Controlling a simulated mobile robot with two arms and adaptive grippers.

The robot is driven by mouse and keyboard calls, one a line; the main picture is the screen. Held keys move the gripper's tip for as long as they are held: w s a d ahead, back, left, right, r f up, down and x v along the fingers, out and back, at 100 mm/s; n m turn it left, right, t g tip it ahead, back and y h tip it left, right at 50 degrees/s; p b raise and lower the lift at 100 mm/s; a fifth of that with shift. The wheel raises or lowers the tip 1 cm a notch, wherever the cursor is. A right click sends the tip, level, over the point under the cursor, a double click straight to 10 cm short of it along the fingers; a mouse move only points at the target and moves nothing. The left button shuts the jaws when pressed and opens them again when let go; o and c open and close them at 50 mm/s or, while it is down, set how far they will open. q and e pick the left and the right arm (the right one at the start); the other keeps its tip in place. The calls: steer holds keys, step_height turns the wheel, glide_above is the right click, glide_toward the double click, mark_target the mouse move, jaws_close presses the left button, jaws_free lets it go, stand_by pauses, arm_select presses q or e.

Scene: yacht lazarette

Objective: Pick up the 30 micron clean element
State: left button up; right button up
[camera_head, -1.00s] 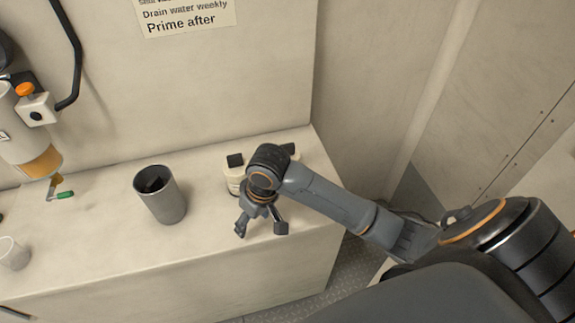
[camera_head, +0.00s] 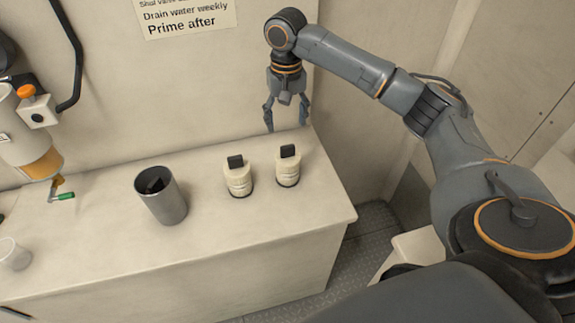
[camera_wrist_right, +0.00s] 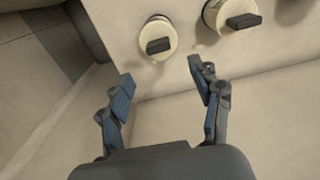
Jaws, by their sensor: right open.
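Two cream cylindrical elements with black top tabs stand upright on the counter: a left one (camera_head: 238,182) and a right one (camera_head: 288,172). No micron marking is readable, so I cannot tell which is the 30 micron clean element. My right gripper (camera_head: 286,122) is open and empty, above the counter's back edge near the wall, behind the right element. In the right wrist view my open fingers (camera_wrist_right: 163,80) point toward the right element (camera_wrist_right: 158,40), apart from it. My left gripper is not in view.
A grey canister (camera_head: 170,205) with dark contents stands left of the elements. A small white cup (camera_head: 13,254) is at far left. A filter housing (camera_head: 28,150) hangs on the wall. The counter (camera_head: 240,235) is clear in front of the elements; its right end drops to the floor.

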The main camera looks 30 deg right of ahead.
mark_target(288, 146)
step_height(288, 146, down, 4)
steer(key=shift+f, duration=0.25)
steer(key=f, duration=0.1)
steer(key=f+p, duration=0.1)
steer(key=f, duration=0.1)
steer(key=f+p, duration=0.1)
steer(key=f, duration=0.1)
steer(key=shift+s, duration=0.3)
steer(key=shift+f, duration=0.15)
jaws_close()
